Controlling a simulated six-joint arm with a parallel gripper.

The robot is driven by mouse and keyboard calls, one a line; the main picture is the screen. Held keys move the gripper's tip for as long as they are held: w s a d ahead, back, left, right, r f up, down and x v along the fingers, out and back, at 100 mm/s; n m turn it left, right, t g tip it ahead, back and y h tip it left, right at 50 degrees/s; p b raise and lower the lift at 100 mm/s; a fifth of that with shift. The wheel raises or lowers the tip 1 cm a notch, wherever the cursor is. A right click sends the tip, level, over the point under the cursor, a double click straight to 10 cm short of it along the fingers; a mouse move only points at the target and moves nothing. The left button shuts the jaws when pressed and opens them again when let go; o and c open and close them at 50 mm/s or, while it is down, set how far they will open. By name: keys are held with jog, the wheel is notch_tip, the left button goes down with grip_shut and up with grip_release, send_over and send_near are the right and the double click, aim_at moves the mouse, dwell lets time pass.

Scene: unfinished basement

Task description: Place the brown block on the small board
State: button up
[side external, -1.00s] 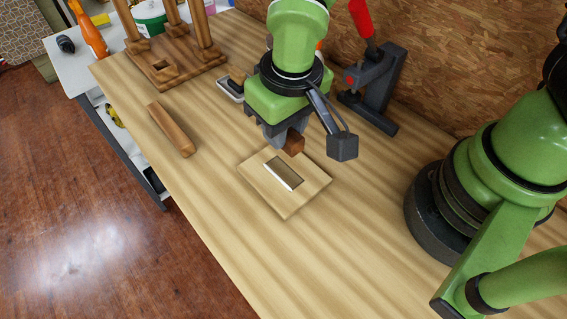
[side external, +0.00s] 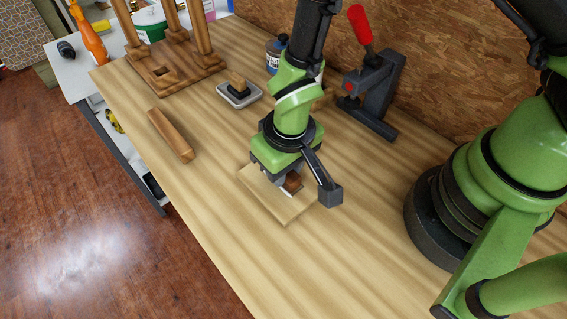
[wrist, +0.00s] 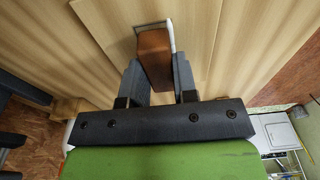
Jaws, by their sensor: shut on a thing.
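The brown block (side external: 293,184) is between the fingers of my gripper (side external: 287,183). In the wrist view the block (wrist: 154,54) shows between the two dark fingers of my gripper (wrist: 158,80), which is shut on it. The small board (side external: 285,212) is a pale wooden square lying on the bench. It has a light rectangular patch in its middle, now mostly hidden behind my gripper. The block is over the board, low and close to it. I cannot tell whether it touches. The board (wrist: 205,40) also shows under the block in the wrist view.
A long wooden bar (side external: 171,134) lies left of the board. A grey tray with a wooden-topped item (side external: 239,92) sits behind. A red-handled clamp (side external: 373,90) stands at the back right. A wooden stand (side external: 178,62) is at the far left. The bench front is clear.

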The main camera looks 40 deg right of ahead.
aim_at(290, 175)
jog(key=shift+f, duration=0.15)
jog(key=o, duration=0.9)
notch_tip(290, 175, up, 12)
jog(key=s, duration=0.1)
jog(key=shift+s, duration=0.25)
